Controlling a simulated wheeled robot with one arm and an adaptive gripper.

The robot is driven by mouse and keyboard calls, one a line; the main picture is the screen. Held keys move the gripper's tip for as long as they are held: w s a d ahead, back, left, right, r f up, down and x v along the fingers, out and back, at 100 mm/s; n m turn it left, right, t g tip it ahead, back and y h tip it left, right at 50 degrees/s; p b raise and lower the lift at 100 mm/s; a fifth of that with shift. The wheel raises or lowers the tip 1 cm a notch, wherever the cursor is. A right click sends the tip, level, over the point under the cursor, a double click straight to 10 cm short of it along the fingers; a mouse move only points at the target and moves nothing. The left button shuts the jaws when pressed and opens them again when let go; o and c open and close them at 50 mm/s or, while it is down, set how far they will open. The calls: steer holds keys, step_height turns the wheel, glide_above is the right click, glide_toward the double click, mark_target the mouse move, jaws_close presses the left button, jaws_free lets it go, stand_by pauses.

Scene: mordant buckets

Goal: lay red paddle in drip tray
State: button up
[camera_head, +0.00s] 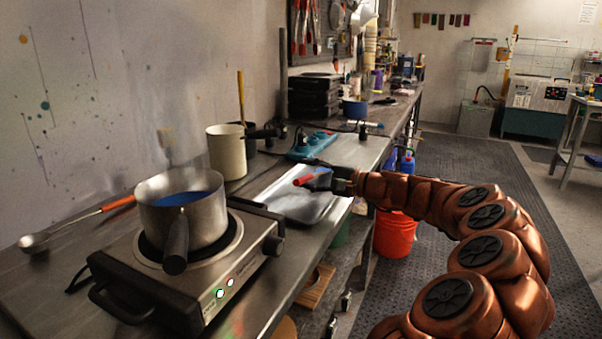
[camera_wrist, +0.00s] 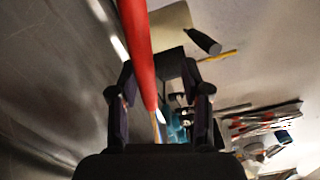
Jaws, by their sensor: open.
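The red paddle (camera_head: 303,181) shows in the head view as a short red piece at the tip of my gripper (camera_head: 322,181), over the drip tray. In the wrist view the red paddle (camera_wrist: 138,45) is a long red bar running between the two dark fingers of my gripper (camera_wrist: 158,85). The fingers stand apart, and I see a gap on the right side of the bar. The drip tray (camera_head: 298,210) is a shallow pale metal tray on the bench. I cannot tell whether the paddle touches the tray; its far end is hidden.
A steel pot (camera_head: 185,215) with blue liquid sits on a hot plate (camera_head: 200,275) left of the tray. A ladle with an orange handle (camera_head: 117,203) lies further left. A cream pot (camera_head: 227,152) stands behind the tray. An orange bucket (camera_head: 395,236) is on the floor.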

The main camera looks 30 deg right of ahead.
steer(key=v, duration=0.9)
steer(key=shift+s+d, duration=0.2)
steer(key=shift+s, duration=0.15)
